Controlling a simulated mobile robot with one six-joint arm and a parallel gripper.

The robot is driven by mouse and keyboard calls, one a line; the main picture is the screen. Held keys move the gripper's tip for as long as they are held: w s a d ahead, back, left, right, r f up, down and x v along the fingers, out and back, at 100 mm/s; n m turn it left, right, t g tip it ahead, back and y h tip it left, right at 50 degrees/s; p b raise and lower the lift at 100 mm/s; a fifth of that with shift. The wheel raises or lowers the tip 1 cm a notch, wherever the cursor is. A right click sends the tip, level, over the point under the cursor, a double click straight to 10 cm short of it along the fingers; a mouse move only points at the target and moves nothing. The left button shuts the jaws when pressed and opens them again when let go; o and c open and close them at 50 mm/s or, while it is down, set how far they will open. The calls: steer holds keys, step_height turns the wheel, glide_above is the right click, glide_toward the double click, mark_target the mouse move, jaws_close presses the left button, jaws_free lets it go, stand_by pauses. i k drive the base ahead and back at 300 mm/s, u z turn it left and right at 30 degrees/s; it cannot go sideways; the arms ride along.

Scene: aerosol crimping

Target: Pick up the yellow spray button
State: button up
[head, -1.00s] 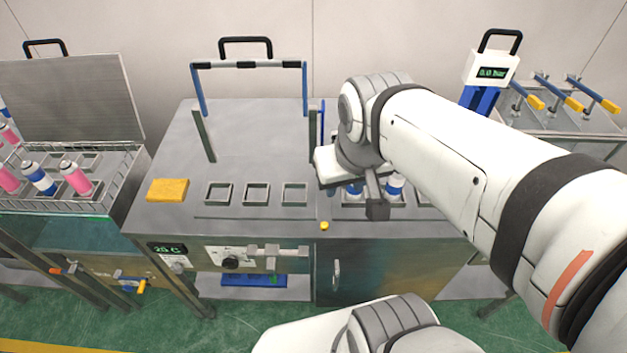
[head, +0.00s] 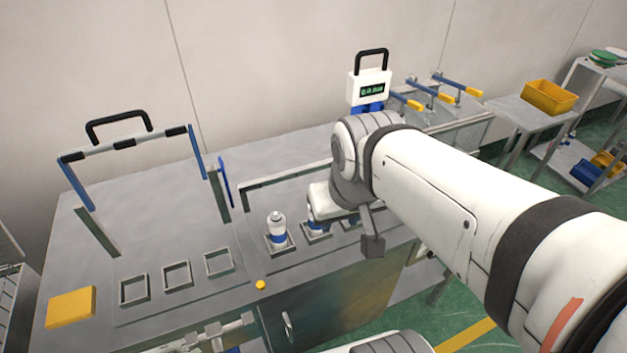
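A small round yellow piece (head: 261,285) sits at the front edge of the grey metal bench; it may be the spray button, but it is too small to be sure. No other loose spray button shows. My gripper (head: 372,246) hangs over the right part of the bench, to the right of the yellow piece and apart from it. Only a dark finger part shows, so its opening is hidden. A white and blue can (head: 277,233) stands upright in a square holder between them. A second can (head: 316,228) is partly hidden behind my wrist.
Empty square holders (head: 176,276) and a yellow block (head: 71,307) lie on the left of the bench (head: 150,230). A blue-sided frame (head: 120,148) stands behind them. A display unit (head: 370,90) is at the back. A side table with a yellow bin (head: 549,97) stands right.

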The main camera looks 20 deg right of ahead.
mark_target(261, 285)
steer(key=z, duration=0.35)
steer(key=k, duration=1.25)
steer(key=u, duration=0.55)
steer(key=i, duration=1)
steer(key=u, duration=0.05)
